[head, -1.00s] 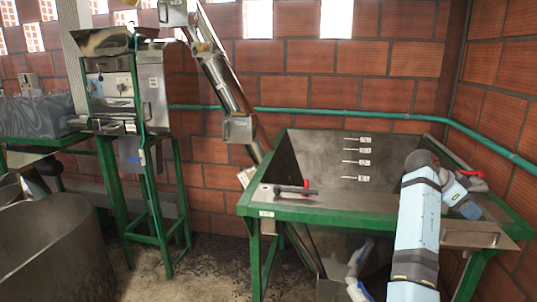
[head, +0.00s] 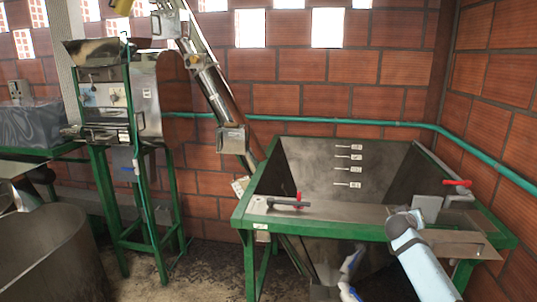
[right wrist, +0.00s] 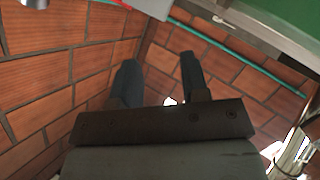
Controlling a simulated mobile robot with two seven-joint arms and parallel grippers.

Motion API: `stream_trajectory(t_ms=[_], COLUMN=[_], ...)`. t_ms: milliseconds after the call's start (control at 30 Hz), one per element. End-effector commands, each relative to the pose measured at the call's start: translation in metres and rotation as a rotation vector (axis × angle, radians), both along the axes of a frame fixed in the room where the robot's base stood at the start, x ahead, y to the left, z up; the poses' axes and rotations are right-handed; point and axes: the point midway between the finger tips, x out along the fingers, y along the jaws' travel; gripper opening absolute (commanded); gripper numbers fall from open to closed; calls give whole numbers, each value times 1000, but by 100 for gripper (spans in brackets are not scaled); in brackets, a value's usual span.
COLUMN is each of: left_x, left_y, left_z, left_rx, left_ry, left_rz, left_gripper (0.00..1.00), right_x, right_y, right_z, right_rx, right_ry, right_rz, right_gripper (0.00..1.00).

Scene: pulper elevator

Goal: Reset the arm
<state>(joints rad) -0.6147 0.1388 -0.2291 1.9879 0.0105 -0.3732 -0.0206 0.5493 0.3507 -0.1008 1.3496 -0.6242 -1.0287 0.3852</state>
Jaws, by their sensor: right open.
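My right gripper (right wrist: 160,72) is open in the right wrist view, its two dark fingers apart and nothing between them. Brick wall shows behind them. My right arm (head: 425,262) comes up from the lower right in the head view, in front of the green-framed metal hopper (head: 340,211); its upper end appears over the hopper's front edge. I cannot make out the right gripper in the head view. My left gripper is not in view.
The hopper has red-handled levers at left (head: 300,197) and right (head: 457,183). A sloping metal elevator tube (head: 213,90) rises behind it. A machine on a green stand (head: 150,95) and a large metal drum (head: 50,255) are at left. Floor shows between drum and hopper.

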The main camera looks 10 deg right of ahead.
Motion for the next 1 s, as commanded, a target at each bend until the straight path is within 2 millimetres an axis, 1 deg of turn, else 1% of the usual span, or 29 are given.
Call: stream_trajectory(t_ms=[33, 100, 200, 300, 433, 500, 567, 667, 700, 767, 800, 867, 900, 967, 1000], left_x=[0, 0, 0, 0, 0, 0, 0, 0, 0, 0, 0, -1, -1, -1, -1], left_y=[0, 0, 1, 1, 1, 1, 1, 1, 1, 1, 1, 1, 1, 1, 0], left_z=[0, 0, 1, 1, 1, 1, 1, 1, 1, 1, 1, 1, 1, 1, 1], left_rx=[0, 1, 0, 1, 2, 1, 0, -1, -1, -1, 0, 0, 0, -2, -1], left_ry=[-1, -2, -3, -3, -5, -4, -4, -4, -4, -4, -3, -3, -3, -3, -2], left_rz=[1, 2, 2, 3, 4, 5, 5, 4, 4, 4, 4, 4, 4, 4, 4], left_gripper=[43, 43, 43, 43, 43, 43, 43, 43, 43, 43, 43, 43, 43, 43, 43], right_x=[13, 27, 42, 51, 57, 41, 29, 5, -6, -25, -40, -67, -87, -121, -144], right_y=[13, 32, 56, 77, 98, 113, 124, 143, 151, 165, 175, 191, 203, 221, 233], right_z=[-1, 1, 9, 22, 43, 9, -12, -47, -63, -87, -103, -131, -149, -175, -192], right_rx=[24, 50, 73, 89, 98, 117, 130, 155, 166, 187, 202, 230, 252, 287, 310], right_ry=[-15, -50, -121, -212, -352, -312, -291, -256, -240, -215, -198, -168, -147, -115, -94], right_rz=[108, 250, 415, 548, 682, 694, 706, 726, 734, 748, 757, 772, 783, 797, 805], right_gripper=[42, 42, 42, 42, 42, 42, 42, 42, 42, 42, 42, 42, 42, 42, 42])
